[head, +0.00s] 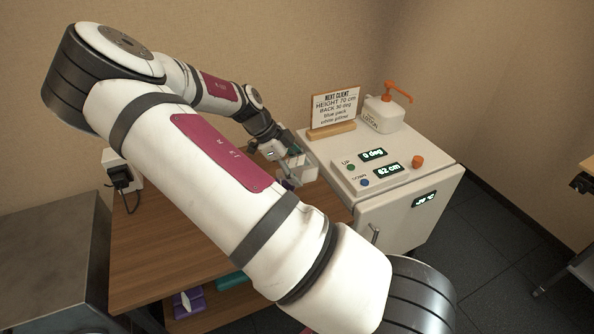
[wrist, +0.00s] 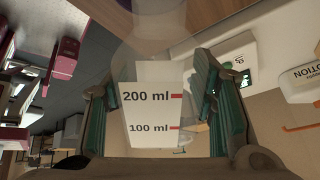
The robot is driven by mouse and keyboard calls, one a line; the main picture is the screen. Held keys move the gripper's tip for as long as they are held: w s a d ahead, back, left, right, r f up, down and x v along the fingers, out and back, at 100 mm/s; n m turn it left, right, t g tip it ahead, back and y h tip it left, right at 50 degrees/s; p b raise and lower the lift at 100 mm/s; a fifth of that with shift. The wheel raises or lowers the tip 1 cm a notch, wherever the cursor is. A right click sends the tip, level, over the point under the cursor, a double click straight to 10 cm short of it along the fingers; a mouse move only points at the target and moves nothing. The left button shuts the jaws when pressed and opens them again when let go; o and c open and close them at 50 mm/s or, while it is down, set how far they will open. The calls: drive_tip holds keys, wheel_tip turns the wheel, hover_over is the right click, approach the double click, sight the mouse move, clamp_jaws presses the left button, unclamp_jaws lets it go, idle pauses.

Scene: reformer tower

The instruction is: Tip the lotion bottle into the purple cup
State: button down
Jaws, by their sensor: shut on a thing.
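The lotion bottle (head: 384,114), white with an orange pump, stands upright on the white cabinet, apart from my gripper. Part of it shows at the right edge of the wrist view (wrist: 303,80). My gripper (head: 294,166) is over the wooden table beside the cabinet. In the wrist view its green-padded fingers (wrist: 168,110) are shut on a clear container (wrist: 153,78) marked 100 ml and 200 ml. I cannot tell its fill level. My arm hides much of the table.
The cabinet (head: 402,205) bears a sign (head: 335,106), a panel with buttons and displays, and an orange knob (head: 417,161). The wooden table (head: 150,255) is bare at left. A purple item (head: 188,303) and teal item (head: 233,280) lie on its lower shelf.

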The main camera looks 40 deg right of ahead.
idle(0.5)
drive_tip(key=shift+s+d+f+t+y+p, duration=0.1)
drive_tip(key=shift+s+d+t+y+p, duration=0.1)
drive_tip(key=shift+s+t+y+p, duration=0.3)
drive_tip(key=shift+f+t, duration=0.15)
drive_tip(key=shift+t, duration=0.15)
drive_tip(key=shift+f+y, duration=0.2)
drive_tip(key=shift+y, duration=0.1)
drive_tip(key=shift+d+f+t+y, duration=0.25)
drive_tip(key=shift+f+t+y, duration=0.3)
drive_tip(key=shift+t, duration=0.55)
drive_tip(key=shift+f+t+y+b, duration=0.25)
drive_tip(key=shift+t+b, duration=0.05)
drive_tip(key=shift+t, duration=0.1)
drive_tip(key=shift+s, duration=0.1)
drive_tip(key=shift+y, duration=0.3)
